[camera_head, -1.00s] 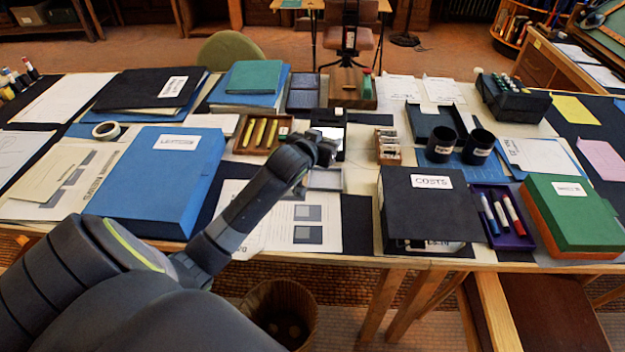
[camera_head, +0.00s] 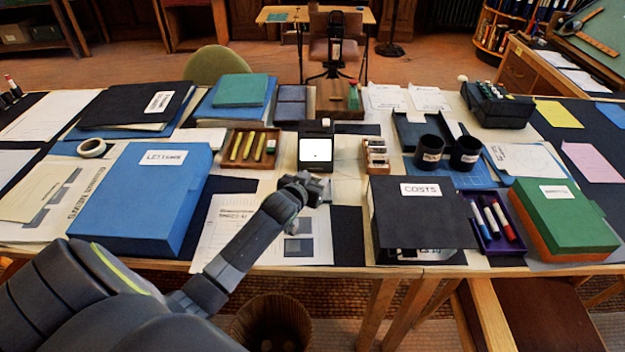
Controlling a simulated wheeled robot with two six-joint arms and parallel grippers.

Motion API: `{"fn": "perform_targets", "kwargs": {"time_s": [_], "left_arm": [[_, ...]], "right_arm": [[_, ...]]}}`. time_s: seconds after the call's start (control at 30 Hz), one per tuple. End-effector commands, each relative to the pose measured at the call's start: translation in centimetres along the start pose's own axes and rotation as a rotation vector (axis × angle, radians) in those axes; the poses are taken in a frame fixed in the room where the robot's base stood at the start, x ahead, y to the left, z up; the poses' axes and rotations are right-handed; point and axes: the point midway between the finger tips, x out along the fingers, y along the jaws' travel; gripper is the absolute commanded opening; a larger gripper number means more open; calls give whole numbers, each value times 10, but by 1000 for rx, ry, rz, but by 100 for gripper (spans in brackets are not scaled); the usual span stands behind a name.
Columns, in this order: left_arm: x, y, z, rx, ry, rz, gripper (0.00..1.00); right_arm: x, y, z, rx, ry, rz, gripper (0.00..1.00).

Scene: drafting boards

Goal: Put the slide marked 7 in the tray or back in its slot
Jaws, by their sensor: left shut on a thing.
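My left gripper (camera_head: 312,187) is over the near middle of the table, in front of a black viewer with a lit white screen (camera_head: 316,150). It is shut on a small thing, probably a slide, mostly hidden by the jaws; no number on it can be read. A small wooden rack (camera_head: 376,156) with pale slides in its slots stands right of the viewer; their marks are too small to read. A pale flat area, perhaps a tray, lies beside the gripper, partly hidden. My right gripper is not in view.
A wooden box with yellow sticks (camera_head: 229,147) is left of the viewer. A blue box file (camera_head: 140,200) lies on the left. A black COSTS file (camera_head: 421,213), a purple pen tray (camera_head: 518,244) and two black cups (camera_head: 430,153) are on the right. A dark strip (camera_head: 347,230) is bare.

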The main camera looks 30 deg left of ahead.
Motion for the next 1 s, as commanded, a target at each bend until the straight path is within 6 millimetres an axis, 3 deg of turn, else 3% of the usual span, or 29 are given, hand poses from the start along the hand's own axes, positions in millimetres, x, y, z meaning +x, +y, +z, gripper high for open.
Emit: {"fn": "perform_targets", "kwargs": {"time_s": [0.07, 0.1, 0.23, 0.67, 1.0], "left_arm": [[1, 0, 4, 0, -1, 0, 23], [1, 0, 2, 0, -1, 0, 53], [1, 0, 2, 0, -1, 0, 69], [-6, 0, -1, 0, -1, 0, 69], [-60, 0, -1, 1, -1, -1, 69]], "right_arm": [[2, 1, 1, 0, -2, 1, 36], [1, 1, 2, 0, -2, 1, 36], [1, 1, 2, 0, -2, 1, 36], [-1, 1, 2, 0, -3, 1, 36], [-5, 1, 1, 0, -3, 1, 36]]}}
